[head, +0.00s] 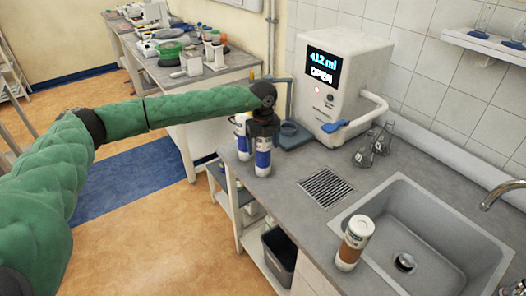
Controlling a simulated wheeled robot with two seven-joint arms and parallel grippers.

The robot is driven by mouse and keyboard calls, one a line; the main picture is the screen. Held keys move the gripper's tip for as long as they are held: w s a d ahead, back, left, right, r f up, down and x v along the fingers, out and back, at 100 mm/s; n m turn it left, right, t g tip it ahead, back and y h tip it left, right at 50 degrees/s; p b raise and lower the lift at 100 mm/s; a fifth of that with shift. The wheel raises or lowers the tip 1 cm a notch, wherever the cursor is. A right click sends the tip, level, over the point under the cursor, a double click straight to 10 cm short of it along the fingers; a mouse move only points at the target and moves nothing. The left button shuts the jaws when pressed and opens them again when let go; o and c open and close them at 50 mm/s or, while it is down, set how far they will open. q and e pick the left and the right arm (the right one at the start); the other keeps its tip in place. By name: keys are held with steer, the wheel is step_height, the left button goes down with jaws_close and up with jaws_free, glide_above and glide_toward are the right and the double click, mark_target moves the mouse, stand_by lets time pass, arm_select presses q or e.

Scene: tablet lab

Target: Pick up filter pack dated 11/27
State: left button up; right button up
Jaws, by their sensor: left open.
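A white and blue cylinder (263,158), likely a filter pack, stands upright near the left edge of the grey counter. A second similar white and blue cylinder (241,142) stands just behind it to the left. A white and brown cylinder (354,243) stands on the counter at the sink's near left corner. No date on any of them is readable. My left gripper (263,134) is open and points down right over the front blue cylinder, hiding its top. I cannot tell whether the fingers touch it. My right gripper is not in view.
A white dispenser (340,85) reading "412 ml OPEN" stands behind on the counter. Glass flasks (372,148) stand to its right. A drain grate (326,187) and sink (425,235) take the right side. A dark bin (281,255) sits below. A cluttered bench (215,85) stands behind.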

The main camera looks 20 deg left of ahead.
arm_select(q)
steer(key=shift+f, duration=0.1)
steer(key=c, duration=1.3)
steer(key=shift+c, duration=0.4)
